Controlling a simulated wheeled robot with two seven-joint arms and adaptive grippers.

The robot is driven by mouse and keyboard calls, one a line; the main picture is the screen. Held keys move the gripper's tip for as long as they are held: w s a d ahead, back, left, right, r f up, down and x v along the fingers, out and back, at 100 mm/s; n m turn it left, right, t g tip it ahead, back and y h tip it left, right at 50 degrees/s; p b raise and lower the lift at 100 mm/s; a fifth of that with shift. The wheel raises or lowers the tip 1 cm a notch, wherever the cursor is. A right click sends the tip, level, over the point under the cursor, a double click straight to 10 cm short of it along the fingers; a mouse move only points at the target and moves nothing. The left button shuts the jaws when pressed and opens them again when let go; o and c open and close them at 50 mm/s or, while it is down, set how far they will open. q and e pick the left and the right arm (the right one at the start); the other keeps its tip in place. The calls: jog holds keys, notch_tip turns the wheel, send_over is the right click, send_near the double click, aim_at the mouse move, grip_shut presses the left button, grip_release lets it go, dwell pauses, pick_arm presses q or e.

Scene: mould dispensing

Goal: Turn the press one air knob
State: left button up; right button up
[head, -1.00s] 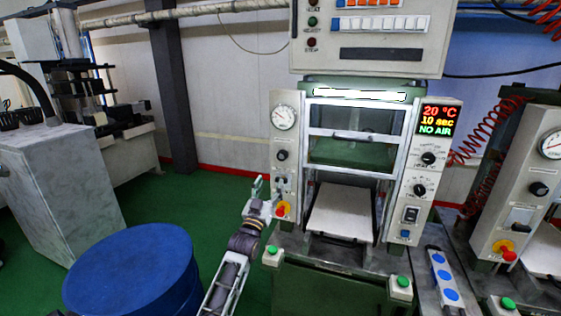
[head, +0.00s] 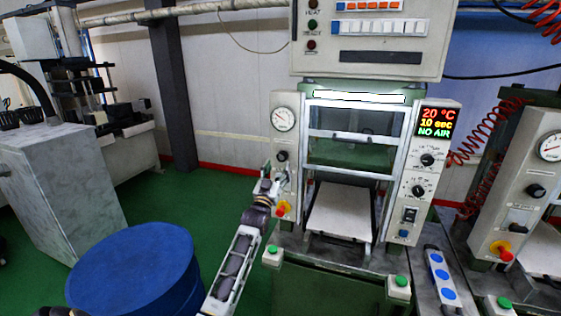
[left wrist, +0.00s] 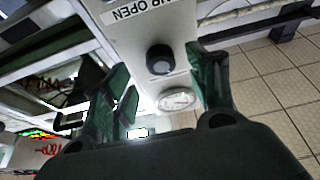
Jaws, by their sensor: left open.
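The press one air knob (head: 282,156) is a small black round knob on the press's left grey panel (head: 287,104), below a round gauge (head: 283,119). In the left wrist view the knob (left wrist: 160,60) stands between my spread green fingers, with a partly cut-off label ending in "OPEN" beside it. My left gripper (head: 274,176) is open, just below and in front of the knob in the head view. I cannot tell whether a finger touches it. The press display (head: 435,121) reads 20 °C, 10 sec, NO AIR.
A red and yellow emergency button (head: 282,208) sits on the panel below my left gripper. A blue drum (head: 135,268) stands at lower left. Another press panel (head: 520,190) is at the right.

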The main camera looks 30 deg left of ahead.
aim_at(281, 159)
pick_arm(q)
jog(key=shift+p+x, duration=0.4)
jog(key=shift+x, duration=1.8)
jog(key=c, duration=1)
jog(key=shift+c, duration=0.2)
jog(key=shift+m, duration=0.6)
jog(key=shift+s+a+r+m+h, duration=0.1)
jog(key=shift+m+h, duration=0.85)
jog(key=shift+m, duration=0.75)
jog(key=shift+a+m+h, duration=0.15)
jog(key=shift+m+h, duration=0.8)
jog(key=shift+m, duration=0.75)
jog(key=shift+m+p, duration=0.3)
jog(key=o, duration=1)
